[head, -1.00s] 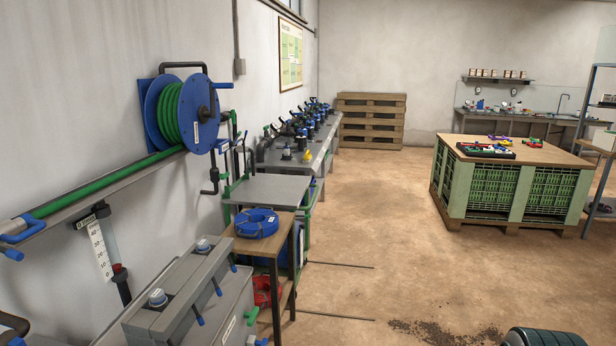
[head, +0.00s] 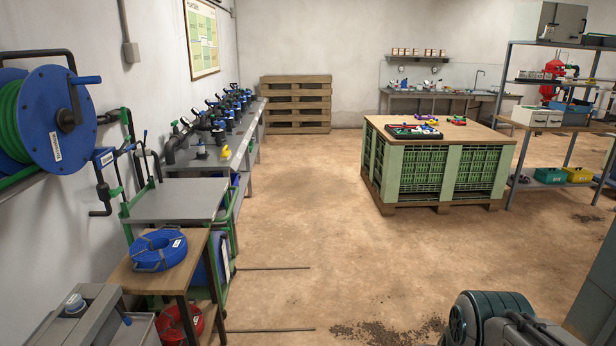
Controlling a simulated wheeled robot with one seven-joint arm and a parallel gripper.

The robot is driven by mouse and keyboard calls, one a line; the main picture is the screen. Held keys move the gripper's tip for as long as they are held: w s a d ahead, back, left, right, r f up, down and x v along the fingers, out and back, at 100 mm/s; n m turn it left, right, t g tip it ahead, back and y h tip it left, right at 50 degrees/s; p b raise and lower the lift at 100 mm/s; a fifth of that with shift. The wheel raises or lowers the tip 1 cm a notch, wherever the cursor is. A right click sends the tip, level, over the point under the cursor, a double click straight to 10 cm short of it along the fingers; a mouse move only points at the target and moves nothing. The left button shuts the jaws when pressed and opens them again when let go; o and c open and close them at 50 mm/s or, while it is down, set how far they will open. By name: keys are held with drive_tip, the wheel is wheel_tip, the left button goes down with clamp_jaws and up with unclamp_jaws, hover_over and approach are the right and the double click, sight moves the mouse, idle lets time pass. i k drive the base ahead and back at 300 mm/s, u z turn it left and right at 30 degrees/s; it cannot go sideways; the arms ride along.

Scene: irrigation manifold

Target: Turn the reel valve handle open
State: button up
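A blue hose reel (head: 58,120) with green hose hangs on the left wall, cut by the left picture edge. It has a blue crank grip (head: 87,80). Just right of the reel are dark and green pipes (head: 128,125), a white-labelled part (head: 104,157) and a small blue-tipped lever (head: 145,136). These are small, and I cannot tell for sure which is the reel valve handle or how it is turned. My gripper is not in view. A dark rounded part at the bottom right looks like my own arm, well away from the reel.
A grey bench (head: 175,200) and a wooden stand (head: 196,244) with a blue hose coil (head: 159,250) stand below the reel. A grey box (head: 88,305) is at bottom left. Thin rods (head: 272,268) lie on the floor. The middle floor is clear up to the crate table (head: 375,122).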

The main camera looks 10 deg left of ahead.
sight(114, 194)
drive_tip(key=u, duration=0.05)
drive_tip(key=i, duration=1.55)
drive_tip(key=u, duration=0.5)
drive_tip(key=i, duration=1.35)
drive_tip(key=u, duration=1.9)
drive_tip(key=i, duration=0.9)
drive_tip(key=u, duration=0.85)
